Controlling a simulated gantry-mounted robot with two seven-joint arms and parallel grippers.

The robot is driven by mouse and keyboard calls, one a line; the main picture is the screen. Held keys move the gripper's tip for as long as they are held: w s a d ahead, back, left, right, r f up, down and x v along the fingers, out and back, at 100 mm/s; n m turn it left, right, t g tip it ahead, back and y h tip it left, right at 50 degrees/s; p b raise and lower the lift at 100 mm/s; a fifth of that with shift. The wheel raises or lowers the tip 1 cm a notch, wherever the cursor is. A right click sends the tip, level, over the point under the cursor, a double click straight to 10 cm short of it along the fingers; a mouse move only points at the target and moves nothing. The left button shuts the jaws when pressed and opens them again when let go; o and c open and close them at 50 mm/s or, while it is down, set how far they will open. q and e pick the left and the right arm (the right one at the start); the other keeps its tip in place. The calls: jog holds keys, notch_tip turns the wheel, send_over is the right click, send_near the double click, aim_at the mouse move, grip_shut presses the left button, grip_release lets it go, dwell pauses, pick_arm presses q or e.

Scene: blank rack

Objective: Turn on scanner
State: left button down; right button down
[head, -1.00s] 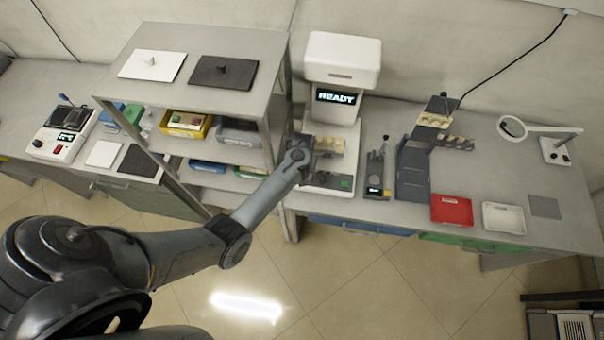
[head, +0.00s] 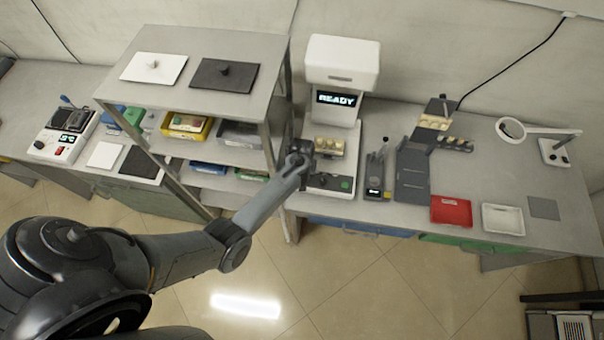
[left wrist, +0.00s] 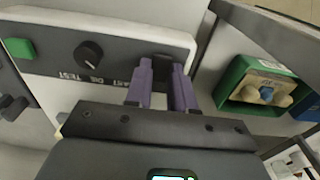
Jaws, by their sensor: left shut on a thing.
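The white scanner (head: 343,58) stands at the back of the bench, with "READY" lit on its dark screen (head: 336,99). Its front panel (left wrist: 113,58) carries a green button (left wrist: 20,48) and a black knob (left wrist: 88,55) with printed labels. My left gripper (left wrist: 163,75) is at this panel, its two purple fingers shut on a small dark switch (left wrist: 165,58) at the panel's end. The fingers partly cover the switch, so its position cannot be told. In the head view my left wrist hides the fingertips. My right gripper is not in view.
A shelf rack (head: 205,45) with bins stands close left of the scanner; a green bin (left wrist: 232,85) shows near the gripper. Right of the scanner are a small dark device (head: 375,178), a grey stand (head: 411,178), a red tray (head: 451,210) and a white tray (head: 503,219).

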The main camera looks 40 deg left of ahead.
pick_arm(q)
jog(key=shift+s+d+r+p, duration=0.1)
jog(key=shift+s+r+p, duration=0.1)
jog(key=shift+p, duration=0.2)
jog(key=shift+f+t+y+p, duration=0.2)
jog(key=shift+t+y+p, duration=0.15)
jog(key=shift+t, duration=0.25)
jog(key=shift+w, duration=0.1)
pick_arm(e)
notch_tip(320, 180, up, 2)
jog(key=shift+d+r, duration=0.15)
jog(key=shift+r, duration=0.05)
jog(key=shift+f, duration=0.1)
pick_arm(q)
jog(key=c, duration=1)
grip_release()
jog(key=shift+o, duration=0.2)
jog(key=shift+r, duration=0.55)
notch_tip(320, 180, up, 10)
jog(key=s+p, duration=0.1)
jog(key=shift+s+d+f, duration=0.25)
jog(key=shift+s+d, duration=0.05)
jog(key=shift+d, duration=0.15)
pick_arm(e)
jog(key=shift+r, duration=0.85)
